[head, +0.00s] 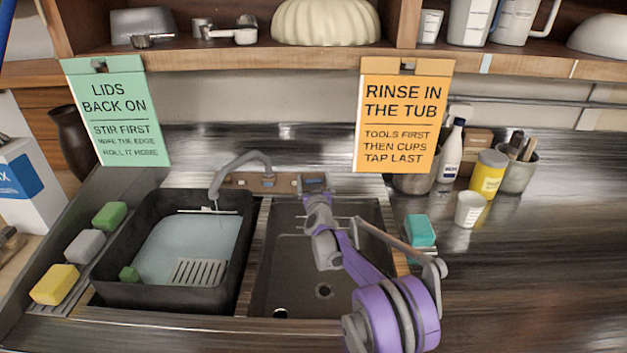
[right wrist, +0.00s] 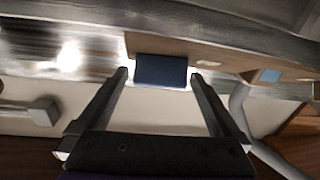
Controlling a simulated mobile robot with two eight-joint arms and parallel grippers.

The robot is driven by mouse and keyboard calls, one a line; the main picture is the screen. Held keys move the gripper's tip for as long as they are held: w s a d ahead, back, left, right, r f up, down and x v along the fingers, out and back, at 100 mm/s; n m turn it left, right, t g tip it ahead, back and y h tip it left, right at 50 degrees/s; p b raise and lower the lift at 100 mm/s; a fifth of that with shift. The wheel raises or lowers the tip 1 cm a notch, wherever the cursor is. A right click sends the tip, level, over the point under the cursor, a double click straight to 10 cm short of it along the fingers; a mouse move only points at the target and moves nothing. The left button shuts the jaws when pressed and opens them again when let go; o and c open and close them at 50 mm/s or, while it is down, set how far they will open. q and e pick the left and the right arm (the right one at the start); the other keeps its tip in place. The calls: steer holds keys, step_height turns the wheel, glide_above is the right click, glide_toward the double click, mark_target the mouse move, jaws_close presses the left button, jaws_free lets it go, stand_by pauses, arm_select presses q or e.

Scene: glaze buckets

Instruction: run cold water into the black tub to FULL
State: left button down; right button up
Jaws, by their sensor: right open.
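The black tub (head: 118,291) stands in the left basin with pale blue water (head: 190,245) in it. A pale line (head: 207,211) shows on its back inner wall; no lettering is readable. The grey tap spout (head: 245,160) arches over the tub, and a thin stream seems to fall from it. My right gripper (head: 316,196) is at the tap base, right of the spout. In the right wrist view, its open fingers (right wrist: 158,78) stand on either side of a dark blue block (right wrist: 161,70) on the tap's wooden-looking base. Contact cannot be told. My left gripper is out of view.
The right basin (head: 290,270) is empty beneath my right arm. Green, grey and yellow sponges (head: 53,284) lie left of the tub. A teal sponge (head: 420,230), a white cup (head: 469,209) and bottles stand to the right. Two signs hang from the shelf above.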

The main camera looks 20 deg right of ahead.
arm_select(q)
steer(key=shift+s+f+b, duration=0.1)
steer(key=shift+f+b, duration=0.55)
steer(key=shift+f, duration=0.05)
arm_select(e)
steer(key=v, duration=1)
steer(key=shift+s, duration=0.3)
steer(key=shift+a, duration=0.15)
